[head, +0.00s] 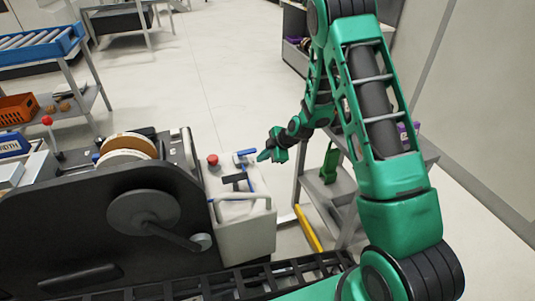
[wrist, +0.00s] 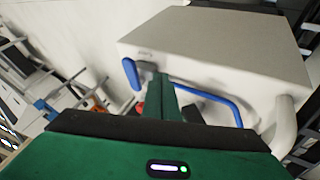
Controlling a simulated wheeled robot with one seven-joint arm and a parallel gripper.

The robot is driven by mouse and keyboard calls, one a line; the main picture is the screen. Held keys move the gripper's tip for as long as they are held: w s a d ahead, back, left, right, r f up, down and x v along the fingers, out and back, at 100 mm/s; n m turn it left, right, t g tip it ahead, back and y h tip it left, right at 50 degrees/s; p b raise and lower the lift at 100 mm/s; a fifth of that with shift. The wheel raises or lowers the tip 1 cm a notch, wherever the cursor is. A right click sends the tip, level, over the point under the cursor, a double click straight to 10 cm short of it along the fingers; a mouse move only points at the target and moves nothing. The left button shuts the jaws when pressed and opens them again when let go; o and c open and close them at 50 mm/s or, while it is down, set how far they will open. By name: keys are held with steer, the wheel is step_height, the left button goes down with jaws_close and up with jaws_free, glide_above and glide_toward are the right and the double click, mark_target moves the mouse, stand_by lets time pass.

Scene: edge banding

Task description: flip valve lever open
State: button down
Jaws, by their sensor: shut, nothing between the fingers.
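The valve lever (head: 245,153) is a short blue handle on top of the pale machine box (head: 247,238). In the wrist view the blue lever (wrist: 131,74) stands just left of my fingertips, beside a grey valve fitting (wrist: 147,68). A thin blue pipe (wrist: 215,95) runs from near the fitting to the right. My gripper (head: 262,156) is shut and empty, its tip close to the lever's right side in the head view. In the wrist view my gripper (wrist: 162,82) partly covers the fitting and pipe; I cannot tell whether it touches them.
A red button (head: 212,160) sits left of the lever. A pale tubular rail (head: 240,198) curves over the box's front. The dark machine with a tape reel (head: 127,143) fills the left. A grey shelf cart (head: 325,187) stands right, under my arm. Floor behind the box is clear.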

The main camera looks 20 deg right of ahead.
steer(key=shift+x, duration=0.9)
steer(key=shift+w+d+r, duration=0.1)
steer(key=shift+w+r, duration=0.05)
steer(key=shift+w, duration=1.75)
